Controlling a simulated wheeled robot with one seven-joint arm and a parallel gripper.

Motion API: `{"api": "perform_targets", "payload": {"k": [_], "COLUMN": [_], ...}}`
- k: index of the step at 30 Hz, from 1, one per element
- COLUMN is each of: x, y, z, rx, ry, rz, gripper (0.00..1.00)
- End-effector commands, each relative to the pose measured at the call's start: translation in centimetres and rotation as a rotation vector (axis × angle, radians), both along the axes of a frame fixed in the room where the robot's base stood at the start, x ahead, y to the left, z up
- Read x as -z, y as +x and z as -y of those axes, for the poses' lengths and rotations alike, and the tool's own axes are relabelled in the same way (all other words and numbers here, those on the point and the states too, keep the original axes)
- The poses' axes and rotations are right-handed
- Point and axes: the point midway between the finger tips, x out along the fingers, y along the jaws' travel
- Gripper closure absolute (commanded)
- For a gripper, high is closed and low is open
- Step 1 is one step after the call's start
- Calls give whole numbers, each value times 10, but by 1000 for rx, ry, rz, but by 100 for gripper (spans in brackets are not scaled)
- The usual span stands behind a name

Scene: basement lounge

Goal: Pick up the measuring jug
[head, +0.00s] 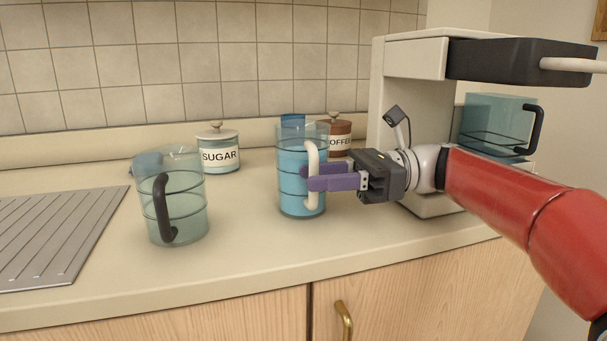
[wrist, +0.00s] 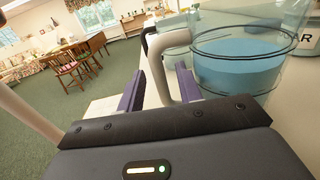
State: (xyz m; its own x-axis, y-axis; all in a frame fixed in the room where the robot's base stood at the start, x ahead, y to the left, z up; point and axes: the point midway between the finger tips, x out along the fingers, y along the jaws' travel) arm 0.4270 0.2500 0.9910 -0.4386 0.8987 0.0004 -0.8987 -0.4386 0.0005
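A clear measuring jug with blue contents (head: 290,180) and a white handle stands upright on the counter, mid-picture in the head view. It also shows at the upper right of the wrist view (wrist: 235,72), with its handle in front of my fingers. My gripper (head: 312,176) is at this handle from the right, level with the middle of the jug. In the wrist view its purple fingers (wrist: 160,88) are apart, with the handle between them and a gap showing on the left. The gripper looks open. Whether a finger touches the handle is unclear.
A clear greenish jug (head: 185,205) with a dark handle stands to the left. A sugar canister (head: 219,150) and a coffee canister (head: 340,135) stand behind. A coffee machine (head: 412,60) with another dark-handled jug (head: 490,125) is at right. A ridged drainer (head: 50,235) lies far left.

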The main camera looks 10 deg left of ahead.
Motion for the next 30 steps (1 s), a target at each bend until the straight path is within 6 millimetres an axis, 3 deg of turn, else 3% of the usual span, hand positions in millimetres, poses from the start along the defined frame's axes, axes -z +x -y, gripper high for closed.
{"api": "perform_targets", "payload": {"k": [4, 11, 19, 30], "x": [0, 0, 0, 0], "y": [-6, -6, -6, -6], "z": [-12, -13, -13, -13], "rx": [0, 1, 1, 1], "ry": [0, 0, 0, -1], "rz": [0, 1, 1, 0], "gripper": [65, 65, 100, 100]}}
